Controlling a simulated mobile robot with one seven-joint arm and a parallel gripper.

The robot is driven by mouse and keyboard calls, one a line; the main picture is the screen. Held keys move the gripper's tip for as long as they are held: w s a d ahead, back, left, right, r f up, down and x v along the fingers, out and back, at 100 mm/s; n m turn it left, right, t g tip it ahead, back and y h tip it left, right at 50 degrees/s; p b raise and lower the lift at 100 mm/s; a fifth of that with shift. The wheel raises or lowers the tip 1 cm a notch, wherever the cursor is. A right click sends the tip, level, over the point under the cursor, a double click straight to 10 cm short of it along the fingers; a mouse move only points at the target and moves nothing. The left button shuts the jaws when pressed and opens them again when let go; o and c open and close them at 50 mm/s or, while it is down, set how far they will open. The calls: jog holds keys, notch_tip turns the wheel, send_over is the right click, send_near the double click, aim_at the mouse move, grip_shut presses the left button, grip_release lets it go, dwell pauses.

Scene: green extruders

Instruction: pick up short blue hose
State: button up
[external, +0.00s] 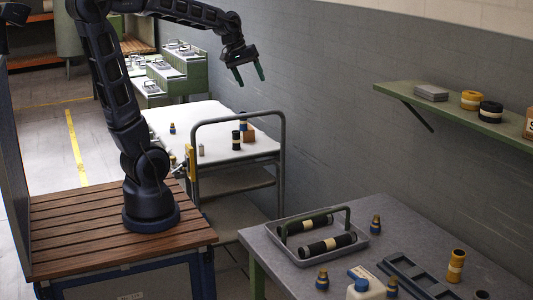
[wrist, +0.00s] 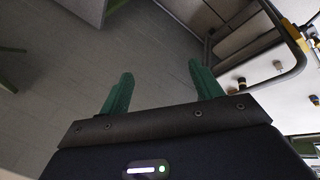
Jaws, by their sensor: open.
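My gripper (external: 251,81) hangs from the raised arm, high in front of the grey wall, with its two green fingers apart and nothing between them. In the wrist view, the open fingers (wrist: 160,70) point over bare floor. I cannot single out a short blue hose for certain. A small dark-blue piece with a brass-coloured part (external: 172,128) stands on the white cart top (external: 205,118). Similar small pieces (external: 375,226) (external: 322,279) stand on the grey table. My gripper touches none of them.
The cart's metal handle (external: 236,117) rises at its near side and also shows in the wrist view (wrist: 292,38). A grey tray (external: 345,248) with two dark rolls stands on the table (external: 440,232). A green shelf (external: 450,112) juts from the wall.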

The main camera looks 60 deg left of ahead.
jog(key=w+a+f+n, duration=0.2)
jog(key=w+a+n, duration=0.5)
jog(key=w+a, duration=0.45)
jog(key=n+t+y, duration=0.1)
jog(key=n+t, duration=0.1)
jog(key=n, duration=1.8)
send_over(240, 113)
jog(key=s, duration=0.3)
notch_tip(240, 113, down, 26)
jog(key=shift+a+f, duration=0.1)
jog(key=shift+a, duration=0.1)
jog(key=x, duration=1)
jog(key=shift+w, duration=0.2)
jog(key=c, duration=1.2)
